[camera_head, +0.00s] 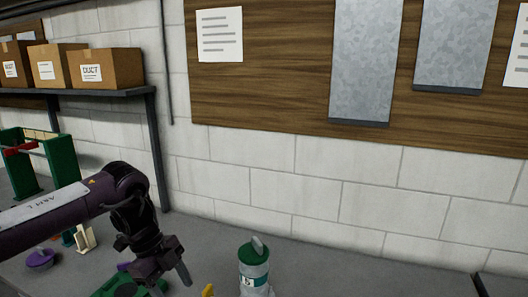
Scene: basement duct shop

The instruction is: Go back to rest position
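My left arm comes in from the left. Its gripper (170,278) points down above the bench, near the bottom edge of the head view. Its two fingers look spread apart, and I see nothing held between them. A green object (118,287) lies below and left of the gripper, partly cut off by the picture edge. My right gripper is not in view.
A grey canister with a green lid (254,267) stands right of the gripper, beside a small yellow piece (208,290). A purple object (40,259) and a green frame (58,165) stand at left. Cardboard boxes (107,68) sit on a shelf. Bench right of the canister looks clear.

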